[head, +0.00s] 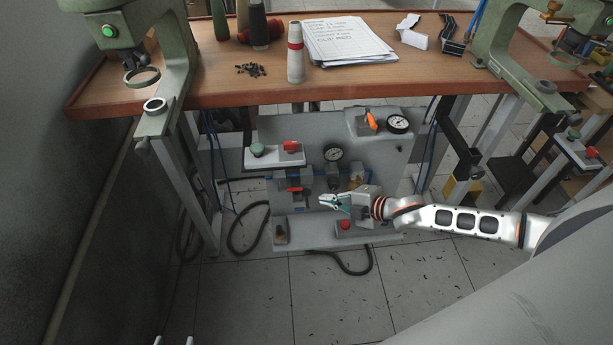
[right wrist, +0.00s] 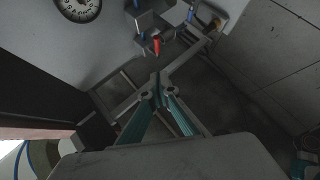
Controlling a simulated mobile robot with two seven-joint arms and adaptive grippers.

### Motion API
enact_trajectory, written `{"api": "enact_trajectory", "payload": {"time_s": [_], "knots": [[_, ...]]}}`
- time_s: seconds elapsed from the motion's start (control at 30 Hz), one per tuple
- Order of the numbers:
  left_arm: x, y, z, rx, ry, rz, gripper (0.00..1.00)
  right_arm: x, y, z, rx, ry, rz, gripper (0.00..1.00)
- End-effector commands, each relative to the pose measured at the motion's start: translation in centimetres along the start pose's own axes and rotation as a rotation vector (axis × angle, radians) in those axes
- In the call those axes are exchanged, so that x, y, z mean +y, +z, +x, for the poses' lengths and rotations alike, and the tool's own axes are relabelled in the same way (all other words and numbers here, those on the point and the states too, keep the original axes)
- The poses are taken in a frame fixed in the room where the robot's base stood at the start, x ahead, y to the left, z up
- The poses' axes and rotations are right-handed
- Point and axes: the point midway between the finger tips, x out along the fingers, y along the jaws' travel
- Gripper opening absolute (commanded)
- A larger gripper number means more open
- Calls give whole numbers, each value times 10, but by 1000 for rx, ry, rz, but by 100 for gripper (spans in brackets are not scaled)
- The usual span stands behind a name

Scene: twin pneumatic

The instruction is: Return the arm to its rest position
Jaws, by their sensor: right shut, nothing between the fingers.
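My right arm comes in from the right in the head view, and its teal-fingered right gripper (head: 325,200) is in front of the grey pneumatic panel (head: 300,135) under the bench. In the right wrist view the fingers of the right gripper (right wrist: 158,92) meet at their tips with nothing between them. A red-orange handle (right wrist: 156,45) and a gauge (right wrist: 80,8) show beyond the fingertips. At the bottom edge of the head view two pale fingertips of my left gripper (head: 173,341) show apart and empty; the rest is out of frame.
Black hoses (head: 340,262) lie on the floor.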

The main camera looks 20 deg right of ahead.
Motion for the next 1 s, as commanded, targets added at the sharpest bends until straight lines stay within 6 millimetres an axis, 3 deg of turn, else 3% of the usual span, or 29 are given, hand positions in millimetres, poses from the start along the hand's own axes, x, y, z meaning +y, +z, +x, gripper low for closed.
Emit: {"api": "enact_trajectory", "payload": {"time_s": [0.27,0.37,0.57,0.7,0.8,1.0], "knots": [[0,-2,0,2,0,-1,40,-2,-6,-1,6,2,13,0],[-1,-6,-1,7,-1,-2,40,-10,-28,0,24,7,72,0],[-1,-18,-5,17,2,-9,40,-36,-105,-9,65,32,352,0],[1,-22,-9,16,9,-17,40,-53,-143,-27,51,55,589,0],[4,-23,-14,12,14,-24,40,-66,-158,-45,16,73,759,0],[6,-23,-20,2,20,-35,40,-100,-161,-91,-108,111,1068,0]]}}
